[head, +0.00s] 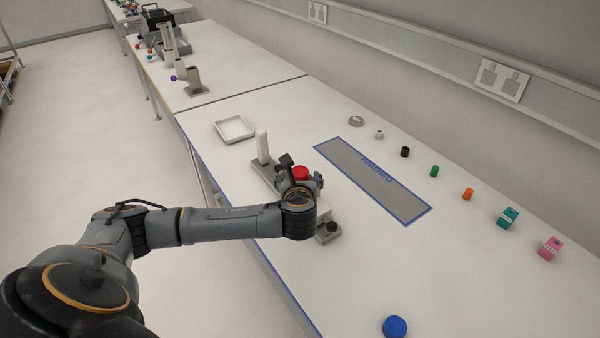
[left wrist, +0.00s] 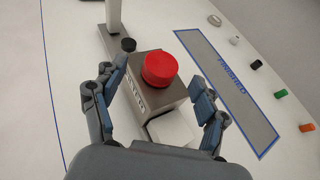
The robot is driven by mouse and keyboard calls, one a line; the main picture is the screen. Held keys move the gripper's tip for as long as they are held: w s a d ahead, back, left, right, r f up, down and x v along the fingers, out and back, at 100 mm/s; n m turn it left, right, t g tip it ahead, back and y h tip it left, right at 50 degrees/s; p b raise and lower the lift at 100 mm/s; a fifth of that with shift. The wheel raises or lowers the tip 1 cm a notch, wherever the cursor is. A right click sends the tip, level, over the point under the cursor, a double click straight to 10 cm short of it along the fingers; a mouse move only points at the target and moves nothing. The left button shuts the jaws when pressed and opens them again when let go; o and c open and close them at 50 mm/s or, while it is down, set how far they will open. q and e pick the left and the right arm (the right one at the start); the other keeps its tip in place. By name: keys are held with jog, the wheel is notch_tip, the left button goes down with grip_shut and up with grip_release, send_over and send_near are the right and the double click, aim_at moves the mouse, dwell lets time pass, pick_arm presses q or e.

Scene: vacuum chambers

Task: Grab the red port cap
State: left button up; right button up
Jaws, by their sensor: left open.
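The red port cap (head: 301,172) is a short red cylinder. In the left wrist view the red cap (left wrist: 159,69) sits on top of a grey block-shaped fixture (left wrist: 158,93) with lettering on its side. My left gripper (left wrist: 162,88) is open, with one finger on each side of the fixture and the cap between and a little beyond the fingertips. I see no finger touching the cap. In the head view the left gripper (head: 300,178) partly hides the fixture under the cap. My right gripper is in neither view.
A grey mat marked "FINISHED" (head: 372,182) lies right of the fixture. A white tray (head: 234,129) is behind. A blue cap (head: 395,326) is at the front. Small parts, including a green cap (head: 435,171) and an orange cap (head: 468,194), line the wall side.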

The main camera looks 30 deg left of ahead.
aim_at(300, 171)
pick_arm(q)
jog(key=shift+p+x, duration=0.4)
jog(key=shift+x, duration=2.3)
jog(key=shift+d+r, duration=0.1)
jog(key=c, duration=0.9)
